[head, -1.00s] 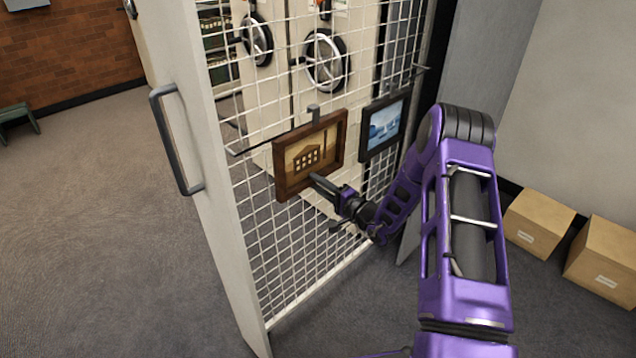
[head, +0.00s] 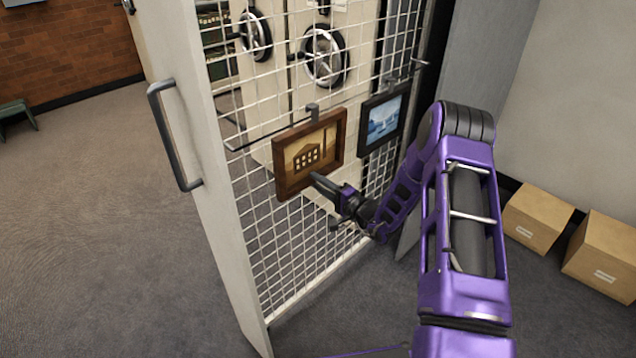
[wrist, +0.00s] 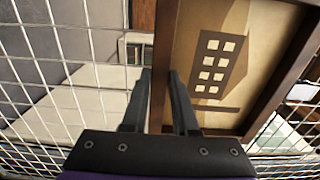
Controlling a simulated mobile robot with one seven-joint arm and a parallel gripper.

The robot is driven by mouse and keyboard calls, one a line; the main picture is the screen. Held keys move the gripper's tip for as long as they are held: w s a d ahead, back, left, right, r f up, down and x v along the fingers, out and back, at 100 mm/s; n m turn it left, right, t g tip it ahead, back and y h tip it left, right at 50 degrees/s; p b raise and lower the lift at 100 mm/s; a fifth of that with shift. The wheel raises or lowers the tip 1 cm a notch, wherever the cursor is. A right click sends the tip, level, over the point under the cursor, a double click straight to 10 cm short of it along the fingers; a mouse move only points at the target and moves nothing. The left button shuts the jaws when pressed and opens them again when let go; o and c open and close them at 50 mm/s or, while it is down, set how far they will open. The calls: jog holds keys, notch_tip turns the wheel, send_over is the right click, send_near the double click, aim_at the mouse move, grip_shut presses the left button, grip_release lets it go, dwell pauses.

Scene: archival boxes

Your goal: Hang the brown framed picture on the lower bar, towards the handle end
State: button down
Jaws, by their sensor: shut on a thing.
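The brown framed picture (head: 334,122), with a tan building scene, is upright in front of the white mesh panel in the head view. A grey hook (head: 312,109) shows above its top edge, at the lower bar (head: 252,143); I cannot tell whether it rests on the bar. My gripper (head: 318,181) is shut on the picture's lower edge. In the wrist view, the fingers (wrist: 160,88) straddle the brown frame (wrist: 255,112). The panel's dark handle (head: 174,142) is to the left of the picture.
A black-framed blue picture (head: 383,119) hangs close by on the right, towards the bar's far end. The bar's left stretch, near the handle, is clear. Two cardboard boxes (head: 538,215) stand on the floor at the right. Handwheels (head: 325,56) show behind the mesh.

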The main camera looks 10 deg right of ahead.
jog(key=shift+f, duration=0.75)
dwell(0.5)
jog(key=c, duration=0.6)
grip_release()
jog(key=shift+f, duration=0.15)
jog(key=shift+c, duration=0.2)
